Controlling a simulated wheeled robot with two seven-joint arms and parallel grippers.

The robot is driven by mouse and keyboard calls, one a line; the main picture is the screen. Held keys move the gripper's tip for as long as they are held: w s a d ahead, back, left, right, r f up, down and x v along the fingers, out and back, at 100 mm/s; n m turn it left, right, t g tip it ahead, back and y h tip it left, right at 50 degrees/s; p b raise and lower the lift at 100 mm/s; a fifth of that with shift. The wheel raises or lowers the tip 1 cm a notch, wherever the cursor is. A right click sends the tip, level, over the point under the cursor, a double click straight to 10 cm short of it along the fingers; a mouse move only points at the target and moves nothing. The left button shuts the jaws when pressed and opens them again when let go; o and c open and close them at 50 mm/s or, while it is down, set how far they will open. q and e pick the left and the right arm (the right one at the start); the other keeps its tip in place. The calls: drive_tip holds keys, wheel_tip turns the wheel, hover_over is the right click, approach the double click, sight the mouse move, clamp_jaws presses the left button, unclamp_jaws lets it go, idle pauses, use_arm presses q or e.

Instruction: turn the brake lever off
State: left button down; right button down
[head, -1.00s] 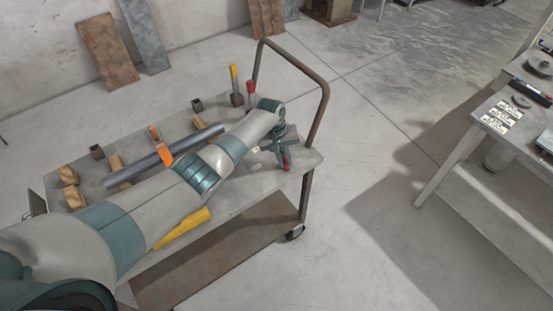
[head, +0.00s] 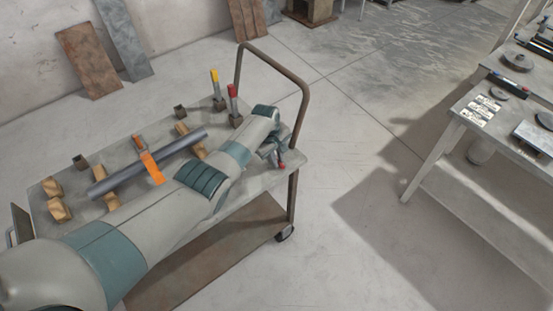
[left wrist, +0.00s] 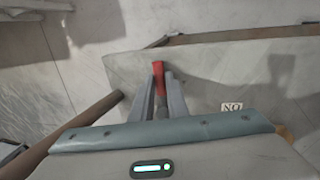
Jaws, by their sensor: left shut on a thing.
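The brake lever has a red handle (head: 281,165) that shows at the right end of the cart top in the head view. It also shows as a red bar (left wrist: 158,68) in the left wrist view. My left gripper (head: 274,152) reaches over the cart from the left. In the left wrist view, its two fingers (left wrist: 164,98) are closed around the lever, with the red end sticking out beyond them. A small white label (left wrist: 231,107) with dark letters lies on the cart top to the right of the fingers. The lever's base is hidden. My right gripper is not in view.
The cart top (head: 137,218) carries a grey tube (head: 150,165), an orange clamp (head: 151,168), wooden blocks, and upright yellow-tipped (head: 214,77) and red-tipped (head: 232,91) levers. A bent push handle (head: 276,64) rises at the right end. A workbench (head: 500,140) stands farther right across open floor.

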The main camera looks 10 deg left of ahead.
use_arm(q)
drive_tip(key=shift+w+r, duration=0.15)
drive_tip(key=shift+r, duration=0.05)
drive_tip(key=c, duration=1.9)
unclamp_jaws()
drive_tip(key=shift+o, duration=0.8)
drive_tip(key=shift+f, duration=0.1)
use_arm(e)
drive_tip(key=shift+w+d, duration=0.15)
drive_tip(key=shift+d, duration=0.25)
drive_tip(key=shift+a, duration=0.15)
